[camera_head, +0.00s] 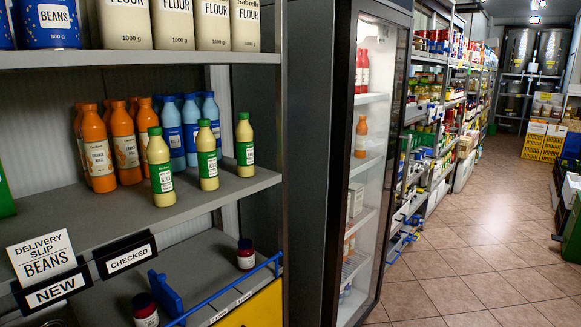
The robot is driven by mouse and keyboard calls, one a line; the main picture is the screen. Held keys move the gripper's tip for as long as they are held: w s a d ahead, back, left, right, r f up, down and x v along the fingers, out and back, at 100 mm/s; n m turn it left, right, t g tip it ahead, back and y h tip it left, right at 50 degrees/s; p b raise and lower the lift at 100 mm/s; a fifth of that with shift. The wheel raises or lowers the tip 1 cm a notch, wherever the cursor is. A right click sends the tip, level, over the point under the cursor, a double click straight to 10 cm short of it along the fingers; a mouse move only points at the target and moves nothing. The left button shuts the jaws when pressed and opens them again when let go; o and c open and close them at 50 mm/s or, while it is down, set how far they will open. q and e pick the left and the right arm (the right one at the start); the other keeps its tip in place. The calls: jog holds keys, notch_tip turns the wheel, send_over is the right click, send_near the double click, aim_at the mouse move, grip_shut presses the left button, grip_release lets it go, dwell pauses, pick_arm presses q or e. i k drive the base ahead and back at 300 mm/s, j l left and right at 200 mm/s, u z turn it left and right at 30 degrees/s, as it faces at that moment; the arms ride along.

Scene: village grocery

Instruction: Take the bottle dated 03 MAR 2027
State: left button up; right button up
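Several bottles stand upright on the middle shelf (215,192). At its left are orange-capped orange bottles (96,152), with more behind. Blue bottles (172,136) stand behind and to the right. Three pale yellow bottles with green caps and green labels stand in front: one at the left (160,172), one in the middle (207,160) and one at the right (244,148). No date, including 03 MAR 2027, is readable on any bottle from here. Neither of my grippers is in view.
A "Delivery slip beans" card (42,256), a "NEW" sign (54,292) and a "CHECKED" sign (128,259) sit at the shelf's front left. Dark red jars (246,256) stand on the lower shelf. A glass-door fridge (368,170) stands right; the tiled aisle (470,270) is clear.

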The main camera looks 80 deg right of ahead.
aim_at(205, 140)
jog(key=l+z, duration=0.35)
jog(key=l, duration=0.25)
jog(key=l+z, duration=0.3)
jog(key=l, duration=0.3)
jog(key=i+l+z, duration=0.15)
jog(key=l+z, duration=0.2)
jog(key=l, duration=0.25)
jog(key=i+l, duration=0.1)
jog(key=l, duration=0.7)
jog(key=i+z, duration=0.05)
